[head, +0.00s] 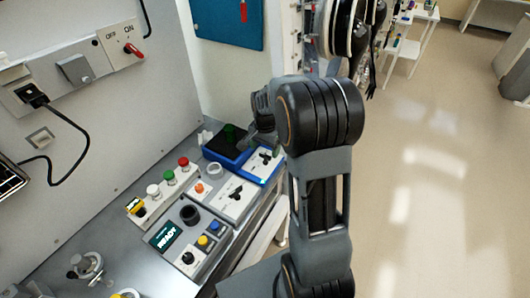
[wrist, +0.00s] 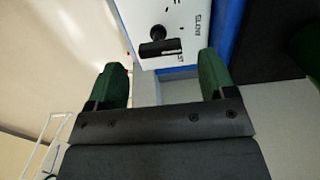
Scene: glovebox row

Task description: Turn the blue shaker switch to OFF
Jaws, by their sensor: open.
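The blue shaker (head: 219,152) stands at the far end of the bench, with a dark top and a green item on it. Its white blue-edged switch panel (head: 262,168) carries a black knob (head: 265,155). In the wrist view the knob (wrist: 158,44) shows on the white panel (wrist: 172,14), with the word SLOW to its right. A second label beside the knob is partly covered. My gripper (wrist: 161,82) is open, its two green fingers apart and empty, with the knob beyond the gap between them. In the head view my gripper (head: 262,138) is largely hidden behind my arm.
Nearer on the bench are a white panel (head: 236,199) with a black knob, a box with colored buttons (head: 170,178), and a READY display unit (head: 165,236). A red wall switch (head: 132,50) is marked OFF and ON. Open floor (head: 430,210) lies right.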

